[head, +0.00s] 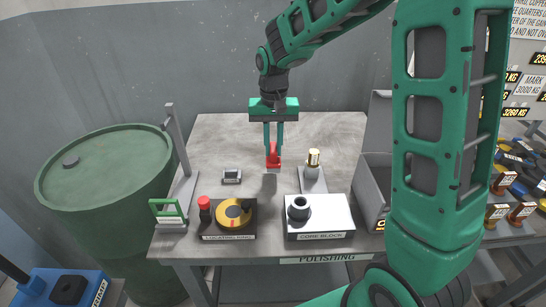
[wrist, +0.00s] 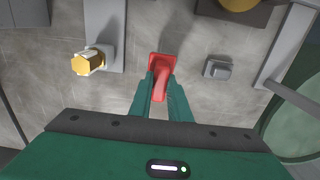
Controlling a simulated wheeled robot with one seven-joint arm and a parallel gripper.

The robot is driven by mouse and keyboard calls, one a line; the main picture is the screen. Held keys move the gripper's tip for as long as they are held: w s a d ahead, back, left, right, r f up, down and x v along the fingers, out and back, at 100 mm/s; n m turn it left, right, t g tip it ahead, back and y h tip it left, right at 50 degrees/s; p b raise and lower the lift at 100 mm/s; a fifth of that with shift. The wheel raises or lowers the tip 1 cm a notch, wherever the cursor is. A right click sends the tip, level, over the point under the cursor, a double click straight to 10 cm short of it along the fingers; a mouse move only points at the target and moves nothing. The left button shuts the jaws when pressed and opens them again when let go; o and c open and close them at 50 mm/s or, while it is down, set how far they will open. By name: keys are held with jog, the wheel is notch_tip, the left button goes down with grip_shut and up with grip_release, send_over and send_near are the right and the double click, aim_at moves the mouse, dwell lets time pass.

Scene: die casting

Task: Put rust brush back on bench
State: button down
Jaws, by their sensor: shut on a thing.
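The rust brush appears to be the red piece with an upright handle and a flat rectangular base (head: 273,163). It stands out over the middle of the grey polishing bench (head: 225,135), and it also shows in the wrist view (wrist: 159,63). My gripper (head: 273,146) points straight down with its green fingers closed on the red handle, also seen in the wrist view (wrist: 161,88). The brush is upright. A faint dark patch lies on the bench in front of it; I cannot tell whether its base touches the top.
A small grey block (head: 232,176) lies left of the brush. A gold-topped post on a grey plate (head: 313,181) stands to the right. The locating ring (head: 233,217) and white core block (head: 325,222) line the front. A grey bin (head: 371,190) is at right. Bare bench lies behind.

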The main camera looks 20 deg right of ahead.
aim_at(273, 157)
jog(key=shift+f, duration=2.05)
jog(key=c, duration=1.7)
grip_release()
jog(key=shift+f, duration=0.1)
jog(key=shift+o, duration=0.2)
notch_tip(273, 157, up, 12)
jog(key=shift+w+f, duration=0.1)
jog(key=shift+f, duration=0.05)
jog(key=shift+r, duration=0.3)
